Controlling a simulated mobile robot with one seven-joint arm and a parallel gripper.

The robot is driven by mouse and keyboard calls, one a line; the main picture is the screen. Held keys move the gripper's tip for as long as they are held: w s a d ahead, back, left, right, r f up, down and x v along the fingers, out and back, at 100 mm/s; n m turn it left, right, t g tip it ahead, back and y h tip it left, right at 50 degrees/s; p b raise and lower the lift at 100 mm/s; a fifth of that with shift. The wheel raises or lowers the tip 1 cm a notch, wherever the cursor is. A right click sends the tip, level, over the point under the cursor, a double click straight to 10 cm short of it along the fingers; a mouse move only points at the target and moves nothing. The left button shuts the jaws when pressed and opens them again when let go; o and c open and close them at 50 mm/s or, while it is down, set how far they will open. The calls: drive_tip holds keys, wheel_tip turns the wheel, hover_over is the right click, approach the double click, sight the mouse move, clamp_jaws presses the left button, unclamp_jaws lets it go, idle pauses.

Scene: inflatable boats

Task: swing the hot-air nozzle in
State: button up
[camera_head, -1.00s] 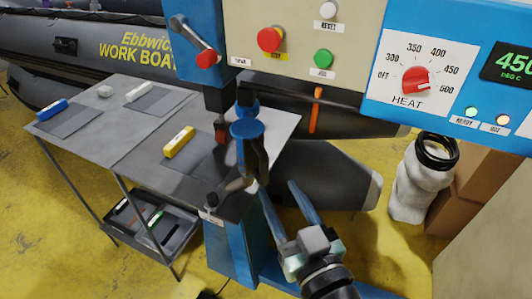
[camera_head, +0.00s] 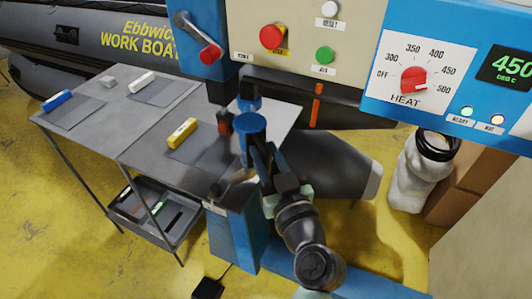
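The blue welding machine stands at the centre, with a round blue wheel (camera_head: 252,127) at its working end. A small dark part with a tan end (camera_head: 240,176) sits just below and left of the wheel; it may be the hot-air nozzle or its handle, but I cannot tell for sure. An upright orange handle (camera_head: 316,105) is on the dark bar under the control panel. My gripper (camera_head: 262,165) is just below the wheel, with its fingers pointing up and left, close to the dark part. Its fingertips overlap the machine, so I cannot tell whether they touch or hold anything.
A grey table (camera_head: 100,135) at left bears a yellow block (camera_head: 181,132). A grey cone (camera_head: 335,165) lies behind my gripper. A white sack (camera_head: 410,172) and boxes stand at right.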

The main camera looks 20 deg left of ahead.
clamp_jaws()
drive_tip(key=shift+w+d+r, duration=0.1)
drive_tip(key=shift+d, duration=0.1)
idle(0.9)
